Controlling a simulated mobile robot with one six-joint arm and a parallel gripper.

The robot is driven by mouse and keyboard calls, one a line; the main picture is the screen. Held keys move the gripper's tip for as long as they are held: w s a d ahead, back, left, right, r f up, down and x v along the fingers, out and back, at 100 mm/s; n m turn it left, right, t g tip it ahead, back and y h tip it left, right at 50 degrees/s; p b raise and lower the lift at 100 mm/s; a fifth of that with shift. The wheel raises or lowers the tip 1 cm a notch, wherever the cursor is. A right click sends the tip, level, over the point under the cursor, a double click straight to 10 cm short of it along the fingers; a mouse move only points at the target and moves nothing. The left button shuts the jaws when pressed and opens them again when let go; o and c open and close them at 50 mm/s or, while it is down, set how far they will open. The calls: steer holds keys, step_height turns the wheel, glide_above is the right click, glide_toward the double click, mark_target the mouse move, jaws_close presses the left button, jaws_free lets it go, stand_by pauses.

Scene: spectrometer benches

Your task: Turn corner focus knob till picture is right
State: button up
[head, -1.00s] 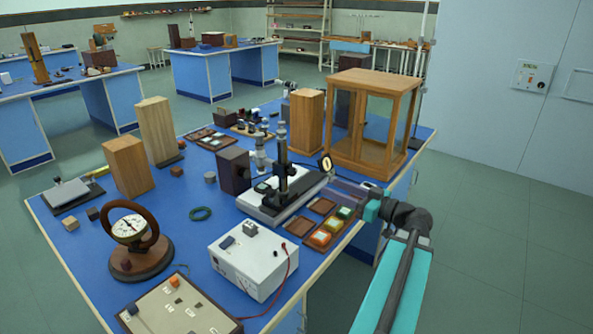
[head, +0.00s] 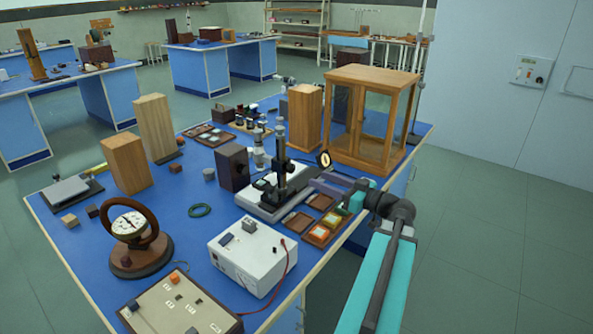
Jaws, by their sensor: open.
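A dark upright instrument (head: 281,150) with a column and a pale tube stands on a light-grey base (head: 258,205) near the middle of the blue bench. A small round black-rimmed disc (head: 324,159) with a pale face is to its right. I cannot make out which part is the corner focus knob, nor any picture to be focused. My gripper (head: 314,182) reaches in from the right, low beside the instrument's base. It is open and small in view. I cannot tell whether its fingers touch the instrument.
A wooden glass-sided case (head: 371,77) stands behind my gripper. Brown trays with coloured pieces (head: 319,233) lie just in front of it. A white box (head: 251,272) with a red lead stands nearer, and a wooden block (head: 305,118) behind. Open floor is at right.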

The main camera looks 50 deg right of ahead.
mark_target(293, 168)
steer(key=w+p, duration=0.1)
steer(key=w, duration=0.6)
steer(key=w+a+p, duration=0.1)
steer(key=w, duration=0.2)
steer(key=shift+w+p, duration=0.3)
